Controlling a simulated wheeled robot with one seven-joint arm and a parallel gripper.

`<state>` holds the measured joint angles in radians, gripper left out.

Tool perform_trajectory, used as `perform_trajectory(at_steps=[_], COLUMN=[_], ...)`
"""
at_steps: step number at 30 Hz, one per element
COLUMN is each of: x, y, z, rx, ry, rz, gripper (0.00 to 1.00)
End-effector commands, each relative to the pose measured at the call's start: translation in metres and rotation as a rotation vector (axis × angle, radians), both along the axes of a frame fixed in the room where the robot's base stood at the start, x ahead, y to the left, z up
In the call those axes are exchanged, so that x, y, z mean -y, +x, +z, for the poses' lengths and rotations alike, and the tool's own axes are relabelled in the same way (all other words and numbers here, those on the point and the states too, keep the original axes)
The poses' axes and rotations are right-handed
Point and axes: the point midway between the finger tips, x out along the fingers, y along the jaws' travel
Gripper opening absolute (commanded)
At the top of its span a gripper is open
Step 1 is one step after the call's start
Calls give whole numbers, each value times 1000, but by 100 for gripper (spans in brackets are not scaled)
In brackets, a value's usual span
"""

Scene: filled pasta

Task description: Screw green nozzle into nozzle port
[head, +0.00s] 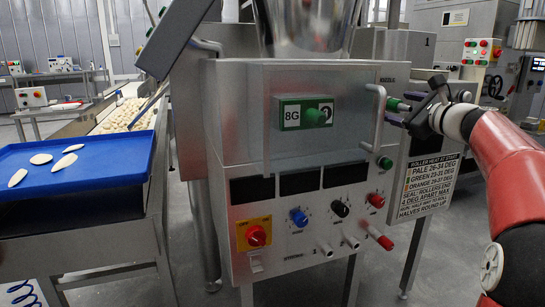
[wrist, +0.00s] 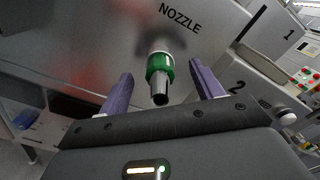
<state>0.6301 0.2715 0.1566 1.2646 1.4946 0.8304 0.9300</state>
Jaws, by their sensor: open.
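The green nozzle (wrist: 160,66) has a green collar and a grey metal tip. In the wrist view it points toward me from the grey nozzle port (wrist: 158,46), under the word NOZZLE. It is in line with the port; I cannot tell how far it is threaded. My gripper (wrist: 161,70) is open, with one purple finger on each side of the nozzle and gaps between. In the head view the nozzle (head: 397,104) shows small and green at the machine's right side, with my gripper (head: 400,110) beside it. The port is hidden there.
The steel machine (head: 250,130) has a door handle (head: 376,120) near my gripper and knobs on its front. A roller heat sign (head: 425,185) hangs below my arm. A blue tray (head: 100,170) with pale dough pieces lies at left, beside a conveyor (head: 118,115).

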Motion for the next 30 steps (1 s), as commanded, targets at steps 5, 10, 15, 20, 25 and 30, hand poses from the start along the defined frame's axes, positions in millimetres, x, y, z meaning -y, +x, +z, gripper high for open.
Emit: perform_trajectory(at_steps=[5, 10, 15, 20, 25, 30], x=[5, 11, 15, 19, 21, 21], y=[-14, -27, -40, -52, -58, -58], z=[-2, -2, -1, -1, -1, 0], rx=[0, 0, 0, 0, 0, -1], ry=[0, 0, 0, -1, 0, 1], rz=[-1, -3, -2, -3, -1, -1], gripper=[66, 66, 66, 66, 66, 66])
